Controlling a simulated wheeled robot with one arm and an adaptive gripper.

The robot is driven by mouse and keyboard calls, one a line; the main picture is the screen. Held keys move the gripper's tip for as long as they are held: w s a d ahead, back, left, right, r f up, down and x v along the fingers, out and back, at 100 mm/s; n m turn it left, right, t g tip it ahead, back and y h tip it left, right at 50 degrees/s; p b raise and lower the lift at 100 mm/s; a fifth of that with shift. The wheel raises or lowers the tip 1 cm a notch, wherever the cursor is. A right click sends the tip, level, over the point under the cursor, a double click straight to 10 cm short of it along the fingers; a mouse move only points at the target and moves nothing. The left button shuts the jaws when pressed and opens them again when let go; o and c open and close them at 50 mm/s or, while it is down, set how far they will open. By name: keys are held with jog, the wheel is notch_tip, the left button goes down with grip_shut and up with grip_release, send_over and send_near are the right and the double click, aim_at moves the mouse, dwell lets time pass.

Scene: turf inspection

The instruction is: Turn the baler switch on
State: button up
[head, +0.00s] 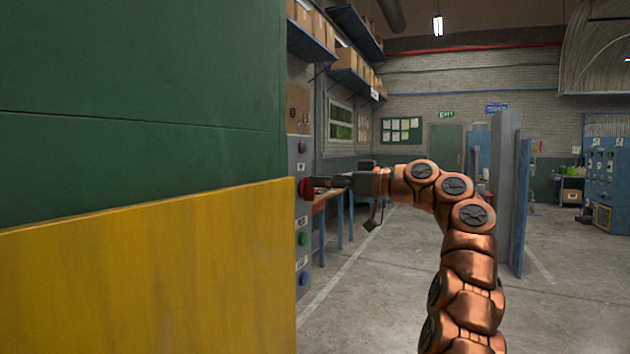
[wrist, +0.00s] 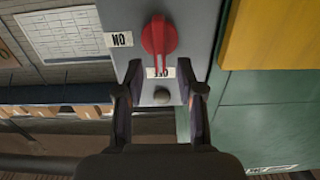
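The baler switch is a red rotary knob (wrist: 159,36) on a grey control panel (wrist: 200,18); it also shows in the head view as a red knob (head: 305,189) on the panel's face. In the wrist view its handle runs up and down the picture, its narrow end toward a white label that is partly hidden. A second white label (wrist: 119,39), lettered ON upside down, sits left of the knob. My gripper (wrist: 159,76) is open, its fingers on either side of the knob's lower end; contact cannot be told. In the head view my gripper (head: 322,182) reaches the panel from the right.
A dark round button (wrist: 161,95) sits between my fingers on the panel. A green and yellow machine wall (head: 150,260) fills the left of the head view. A workbench (head: 335,195) stands behind the panel. A grey-blue upright partition (head: 508,180) stands right of my arm.

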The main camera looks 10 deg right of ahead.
jog(key=shift+x, duration=1.1)
grip_shut()
